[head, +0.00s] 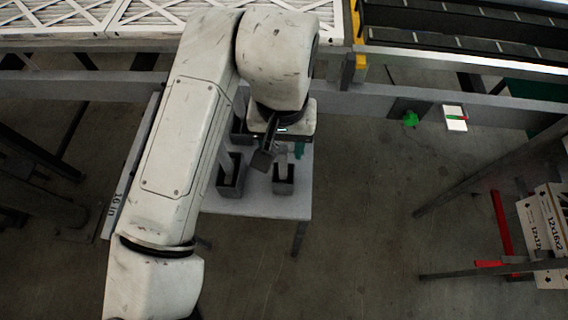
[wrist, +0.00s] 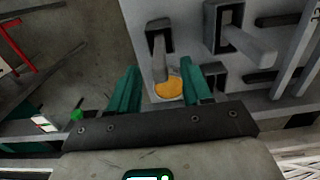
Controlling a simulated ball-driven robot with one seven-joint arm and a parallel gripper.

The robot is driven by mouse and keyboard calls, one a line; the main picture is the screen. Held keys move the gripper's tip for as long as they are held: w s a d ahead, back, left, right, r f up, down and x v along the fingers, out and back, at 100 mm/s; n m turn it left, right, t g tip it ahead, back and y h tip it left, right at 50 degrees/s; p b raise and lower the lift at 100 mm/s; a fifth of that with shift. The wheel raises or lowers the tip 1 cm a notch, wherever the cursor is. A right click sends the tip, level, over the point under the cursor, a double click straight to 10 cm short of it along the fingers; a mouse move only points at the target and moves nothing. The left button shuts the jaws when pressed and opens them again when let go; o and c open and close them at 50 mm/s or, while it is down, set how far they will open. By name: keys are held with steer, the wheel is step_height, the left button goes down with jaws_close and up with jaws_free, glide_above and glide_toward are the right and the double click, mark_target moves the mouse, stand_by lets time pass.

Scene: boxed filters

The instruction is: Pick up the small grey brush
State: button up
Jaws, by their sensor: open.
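The small grey brush (wrist: 159,60) stands handle up in a small dark-rimmed holder (wrist: 160,30) in the wrist view. In the head view, the brush (head: 282,164) shows just below my wrist, in its grey holder (head: 284,187) on a pale table. My gripper (wrist: 160,70) is open, its two green fingers apart on either side of the upper handle in the picture; contact cannot be told. An orange disc (wrist: 169,90) shows by the handle's near end. In the head view my gripper (head: 283,151) is partly hidden by my wrist.
A larger grey handle (wrist: 245,44) stands in a second holder (head: 230,184) close beside. The pale table (head: 258,206) is small, with a rail (head: 350,100) behind it. Cartons (head: 547,222) are far right. The floor right of the table is mostly clear.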

mark_target(283, 158)
steer(key=shift+w+f+p, duration=0.15)
steer(key=shift+f+p, duration=0.5)
steer(key=shift+f, duration=2.1)
jaws_close()
